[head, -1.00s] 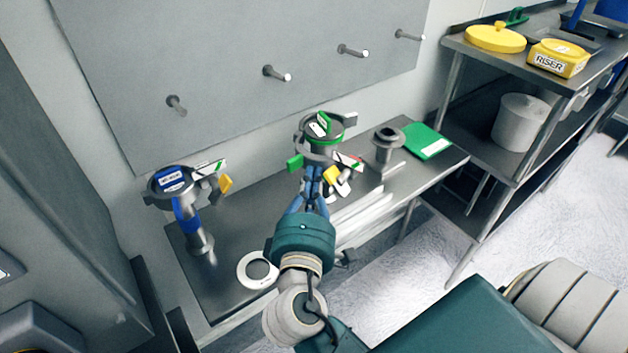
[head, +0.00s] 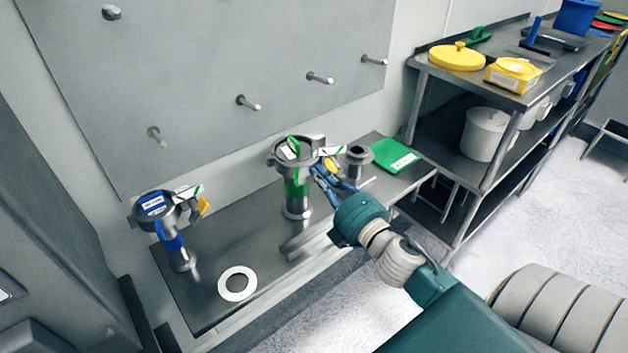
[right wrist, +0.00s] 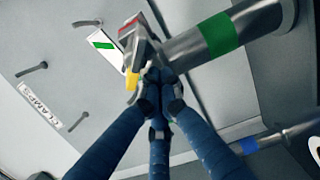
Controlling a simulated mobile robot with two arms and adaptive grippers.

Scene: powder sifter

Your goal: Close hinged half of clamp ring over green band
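The green band (head: 297,187) wraps the upright metal post at the bench's middle; it also shows on the pipe in the right wrist view (right wrist: 220,34). A grey clamp ring (head: 279,159) sits around the post's top. I cannot tell how far its hinged half stands from closed. A yellow-tipped clamp part (head: 330,164) juts out right of the ring, and its yellow tip shows in the right wrist view (right wrist: 132,80). My right gripper (head: 318,172) is beside this part, its blue fingers drawn together at the tips (right wrist: 158,78), apparently empty. My left gripper is out of view.
A blue-banded post with its own clamp (head: 171,243) stands at the left. A white ring (head: 238,284) lies on the bench (head: 205,300). A short flanged metal piece (head: 358,162) and a green pad (head: 396,156) are at the right. Pegs stick out of the wall panel (head: 210,60).

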